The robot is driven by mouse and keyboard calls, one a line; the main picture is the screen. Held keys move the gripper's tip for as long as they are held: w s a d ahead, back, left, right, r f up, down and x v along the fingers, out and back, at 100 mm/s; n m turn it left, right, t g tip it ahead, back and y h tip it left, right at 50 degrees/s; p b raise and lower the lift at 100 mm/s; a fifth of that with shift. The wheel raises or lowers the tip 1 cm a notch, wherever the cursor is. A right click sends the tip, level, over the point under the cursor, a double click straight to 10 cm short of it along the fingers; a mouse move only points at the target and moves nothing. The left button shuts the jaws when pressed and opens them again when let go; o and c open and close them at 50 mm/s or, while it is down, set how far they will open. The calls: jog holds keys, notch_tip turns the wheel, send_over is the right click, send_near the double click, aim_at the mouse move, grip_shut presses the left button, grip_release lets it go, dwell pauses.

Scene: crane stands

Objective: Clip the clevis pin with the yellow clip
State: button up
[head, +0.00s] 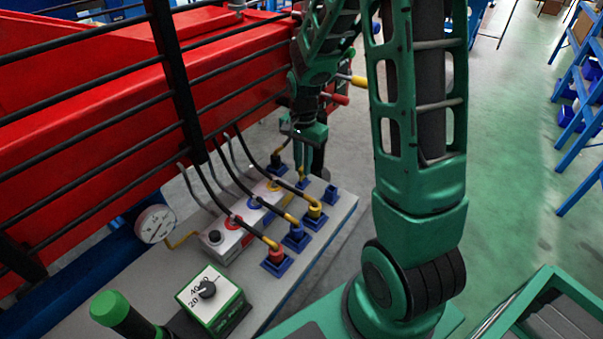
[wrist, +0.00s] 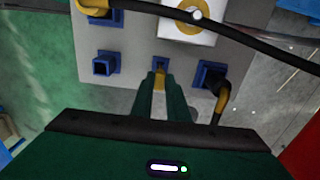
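A small yellow piece (wrist: 160,75), which looks like the yellow clip, stands at a narrow blue holder (wrist: 160,62) in the wrist view. My gripper (wrist: 159,80) points at that holder, its two green fingers on either side of the yellow piece. The gap between fingers and clip is too small to judge, so I cannot tell whether they press on it. In the head view my gripper (head: 308,158) is low over the far end of the grey bench, and a bit of yellow (head: 302,173) shows near it. I cannot pick out the clevis pin.
The grey bench (head: 335,215) carries blue sockets (head: 276,262), black hoses with coloured ends, a pressure gauge (head: 155,224) and a green dial box (head: 213,298). In the wrist view, a hose (wrist: 255,42) crosses close beyond the fingers. A red beam (head: 90,90) with black rails stands left.

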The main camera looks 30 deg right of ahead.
grip_shut()
jog(key=shift+r, duration=0.2)
jog(key=shift+r, duration=2.15)
jog(key=shift+f, duration=2.3)
jog(key=shift+r, duration=0.1)
